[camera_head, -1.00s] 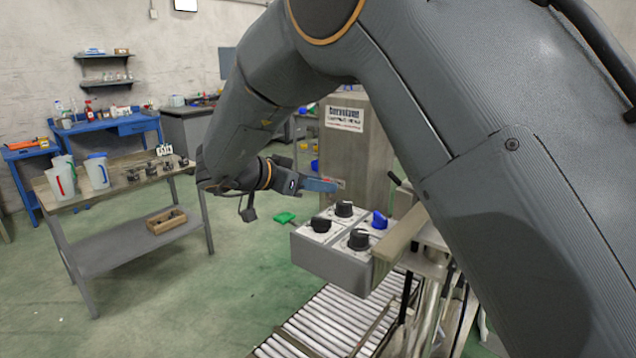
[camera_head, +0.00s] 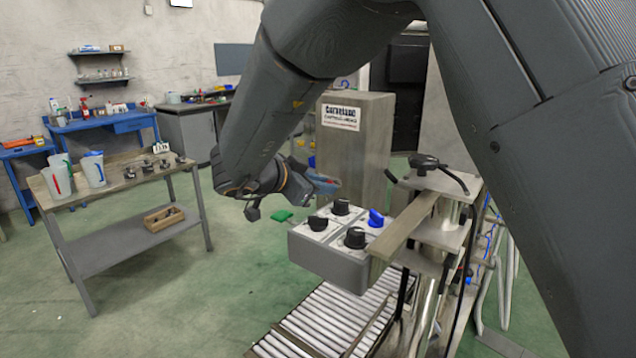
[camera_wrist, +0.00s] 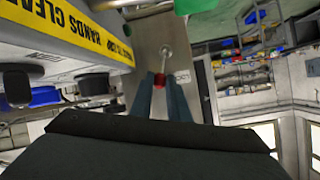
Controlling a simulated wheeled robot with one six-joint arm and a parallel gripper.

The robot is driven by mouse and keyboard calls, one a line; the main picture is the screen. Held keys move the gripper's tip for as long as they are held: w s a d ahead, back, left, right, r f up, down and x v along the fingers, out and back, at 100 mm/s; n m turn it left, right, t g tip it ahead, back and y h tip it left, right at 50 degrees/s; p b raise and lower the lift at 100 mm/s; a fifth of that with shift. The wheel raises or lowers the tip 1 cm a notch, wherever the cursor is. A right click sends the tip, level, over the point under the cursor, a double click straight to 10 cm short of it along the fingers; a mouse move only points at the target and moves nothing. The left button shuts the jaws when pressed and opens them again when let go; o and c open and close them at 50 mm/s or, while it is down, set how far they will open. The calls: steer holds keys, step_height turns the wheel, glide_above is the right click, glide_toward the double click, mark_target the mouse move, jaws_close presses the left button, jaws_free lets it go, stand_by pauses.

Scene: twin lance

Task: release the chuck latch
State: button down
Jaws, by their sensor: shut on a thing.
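A small red grip (camera_wrist: 159,79) sits at the end of a thin metal lever (camera_wrist: 166,60) on a grey metal plate in the wrist view; it looks like the latch handle. My gripper (camera_wrist: 160,88) has its two long fingers on either side of the red grip and is shut on it. In the head view my gripper (camera_head: 325,184) is beside the grey cabinet (camera_head: 352,150), just beyond the control box. The red grip is too small and covered to make out clearly there.
The control box (camera_head: 330,262) with black knobs and a blue knob (camera_head: 376,218) stands close in front of my gripper. A roller conveyor (camera_head: 325,320) runs below. A cart (camera_head: 120,240) with pitchers stands left. A yellow warning label (camera_wrist: 80,25) is near my fingers in the wrist view.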

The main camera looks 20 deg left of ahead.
steer(key=shift+d, duration=0.15)
steer(key=c, duration=1.7)
jaws_free()
steer(key=shift+s, duration=0.1)
steer(key=shift+b+v, duration=0.85)
steer(key=shift+v, duration=3.05)
